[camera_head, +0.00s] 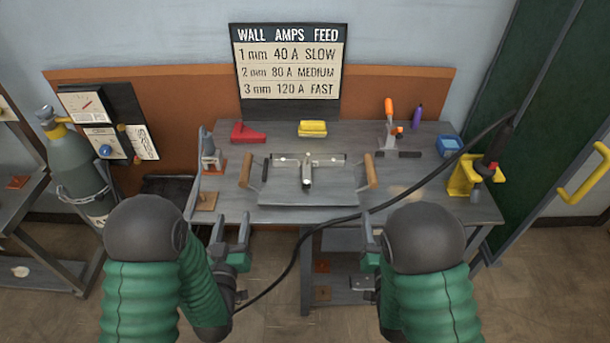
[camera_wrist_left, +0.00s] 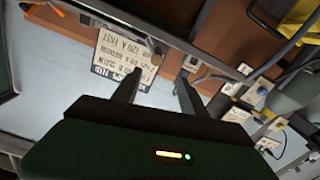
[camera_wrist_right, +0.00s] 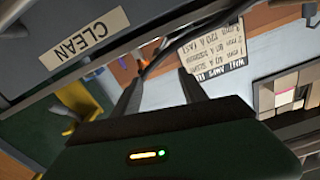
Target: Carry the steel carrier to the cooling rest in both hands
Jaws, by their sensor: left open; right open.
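The steel carrier (camera_head: 290,195) is a flat grey tray on the workbench, with an upright wooden handle at its left end (camera_head: 246,170) and another at its right end (camera_head: 371,170). A T-shaped steel tube piece (camera_head: 307,182) lies on it. My left gripper (camera_head: 231,232) is open and empty, in front of the bench and below the carrier's left handle. My right gripper (camera_head: 370,232) is open and empty, in front of the bench and below the right handle. Neither touches the carrier. Their fingers also show in the left wrist view (camera_wrist_left: 160,80) and right wrist view (camera_wrist_right: 160,78). I cannot identify the cooling rest.
A black cable (camera_head: 335,221) crosses in front of the bench between my grippers. A red magnet square (camera_head: 249,132), yellow block (camera_head: 312,128), clamp stand (camera_head: 391,140) and blue box (camera_head: 449,146) stand behind the carrier. A yellow holder (camera_head: 466,177) is at the right edge. A gas cylinder (camera_head: 75,165) stands left.

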